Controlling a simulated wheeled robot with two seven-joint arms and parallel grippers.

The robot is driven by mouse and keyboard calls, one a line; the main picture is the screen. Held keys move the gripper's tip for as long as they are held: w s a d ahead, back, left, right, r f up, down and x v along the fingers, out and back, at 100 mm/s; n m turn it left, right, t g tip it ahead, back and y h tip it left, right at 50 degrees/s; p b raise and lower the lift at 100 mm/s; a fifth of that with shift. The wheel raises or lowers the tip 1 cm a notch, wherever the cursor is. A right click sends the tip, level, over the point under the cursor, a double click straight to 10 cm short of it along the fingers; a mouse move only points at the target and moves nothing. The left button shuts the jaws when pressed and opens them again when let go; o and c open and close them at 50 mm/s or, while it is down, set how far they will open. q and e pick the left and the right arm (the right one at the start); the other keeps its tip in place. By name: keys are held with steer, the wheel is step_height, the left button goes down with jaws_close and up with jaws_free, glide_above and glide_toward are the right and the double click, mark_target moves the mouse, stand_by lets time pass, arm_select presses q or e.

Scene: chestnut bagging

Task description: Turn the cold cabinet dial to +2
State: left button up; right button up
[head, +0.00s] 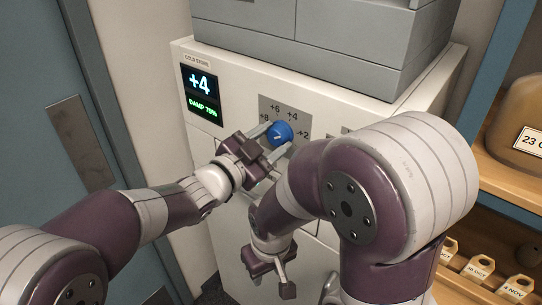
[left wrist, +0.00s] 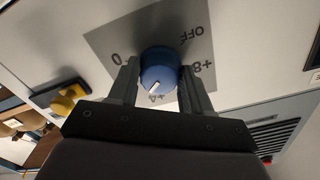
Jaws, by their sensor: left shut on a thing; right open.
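The blue dial (head: 281,132) sits on a grey scale plate on the front of the white cold cabinet (head: 330,103). My left gripper (head: 276,139) is shut on the dial, one finger on each side. In the left wrist view the dial (left wrist: 158,66) shows between both fingers, and its white mark points at or close to +4. The 0, OFF and +8 labels also show there. The cabinet display (head: 201,92) reads +4, with a damp line below. My right gripper (head: 270,274) is open and empty, low in front of the cabinet, apart from it.
Grey boxes (head: 330,30) stand on the cabinet. My right arm covers part of the cabinet front. In the left wrist view a yellow knob (left wrist: 66,104) shows left of the dial.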

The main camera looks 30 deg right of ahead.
arm_select(q)
steer(key=m+b, duration=0.2)
steer(key=shift+f+b, duration=0.2)
steer(key=shift+b, duration=0.2)
steer(key=shift+r+m+b, duration=0.2)
steer(key=shift+m+b, duration=0.3)
steer(key=shift+m, duration=0.2)
steer(key=o, duration=1)
steer(key=shift+o, duration=0.2)
steer(key=shift+a, duration=0.1)
